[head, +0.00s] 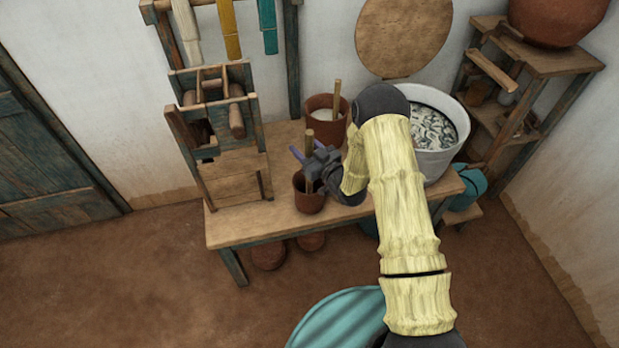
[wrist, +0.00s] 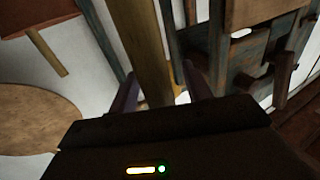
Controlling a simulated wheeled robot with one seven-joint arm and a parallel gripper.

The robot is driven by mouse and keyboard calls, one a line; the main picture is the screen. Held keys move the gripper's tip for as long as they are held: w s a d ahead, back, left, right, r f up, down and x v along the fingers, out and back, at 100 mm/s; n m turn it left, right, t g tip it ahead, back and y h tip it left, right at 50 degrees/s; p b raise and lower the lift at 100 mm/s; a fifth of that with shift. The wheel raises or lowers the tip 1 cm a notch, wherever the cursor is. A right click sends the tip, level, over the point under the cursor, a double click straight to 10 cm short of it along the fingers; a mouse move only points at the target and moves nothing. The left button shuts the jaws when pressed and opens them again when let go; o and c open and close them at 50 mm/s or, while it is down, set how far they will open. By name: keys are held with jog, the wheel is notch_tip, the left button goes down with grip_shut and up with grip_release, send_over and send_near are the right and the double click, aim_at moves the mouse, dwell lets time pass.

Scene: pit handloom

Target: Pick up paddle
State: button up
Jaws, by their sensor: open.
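A flat wooden stick, which looks like the paddle (head: 309,143), stands upright in a small reddish-brown pot (head: 309,204) at the front of the wooden bench. My gripper (head: 302,151) is at the stick's upper part, above the pot's rim. In the wrist view my gripper (wrist: 160,90) has its two purple fingers apart, with the stick (wrist: 143,45) running up between or just beyond them. I cannot tell whether a finger touches it. My gripper hides part of the stick in the head view, and the pot hides its lower end.
A second stick (head: 337,97) stands in a larger brown pot (head: 319,130) behind. A wooden frame (head: 215,130) is close on the left. A big pale tub (head: 436,160) stands right on the bench (head: 270,226). A round board (head: 402,35) leans on the wall.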

jog(key=c, duration=1.1)
jog(key=shift+o, duration=0.2)
notch_tip(320, 180, up, 18)
dwell(0.3)
